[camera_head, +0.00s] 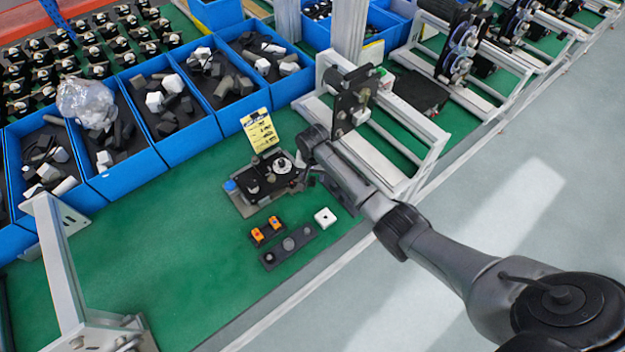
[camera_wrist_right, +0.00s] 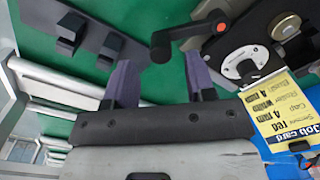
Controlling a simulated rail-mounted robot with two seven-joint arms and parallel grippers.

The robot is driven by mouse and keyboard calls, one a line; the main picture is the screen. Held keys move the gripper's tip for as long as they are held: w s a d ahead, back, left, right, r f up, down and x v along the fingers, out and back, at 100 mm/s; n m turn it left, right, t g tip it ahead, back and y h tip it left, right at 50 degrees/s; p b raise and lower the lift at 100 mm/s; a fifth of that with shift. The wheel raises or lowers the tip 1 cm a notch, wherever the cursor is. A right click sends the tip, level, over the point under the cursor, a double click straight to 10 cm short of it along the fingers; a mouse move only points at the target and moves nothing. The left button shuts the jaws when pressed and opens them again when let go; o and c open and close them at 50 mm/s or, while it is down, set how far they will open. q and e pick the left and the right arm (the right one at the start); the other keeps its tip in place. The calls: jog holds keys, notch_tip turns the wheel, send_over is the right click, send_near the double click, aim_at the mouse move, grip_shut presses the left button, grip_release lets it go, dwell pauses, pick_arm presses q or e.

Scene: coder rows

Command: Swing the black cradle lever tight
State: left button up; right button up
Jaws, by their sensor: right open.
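The cradle fixture (camera_head: 262,184) is a dark plate on the green bench, with a white disc and a blue knob in the head view. In the right wrist view its plate (camera_wrist_right: 232,42) carries a white disc. The black lever (camera_wrist_right: 188,33) sticks out from the plate, with an orange-red mark near its inner end. Its upright handle lies at the gap between my right gripper's fingertips (camera_wrist_right: 163,68). The fingers are apart and I see no clear contact. In the head view my right gripper (camera_head: 308,180) is beside the fixture's right side, partly hidden by the arm.
A yellow job card (camera_head: 260,131) stands behind the fixture. In front lie a holder with orange pieces (camera_head: 267,231), a dark strip (camera_head: 289,248) and a white square part (camera_head: 325,217). Blue bins (camera_head: 188,150) line the back. The green bench (camera_head: 165,250) is clear at left.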

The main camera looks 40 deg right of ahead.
aim_at(313, 179)
jog(key=shift+f, duration=1.85)
jog(key=shift+c, duration=0.2)
grip_shut()
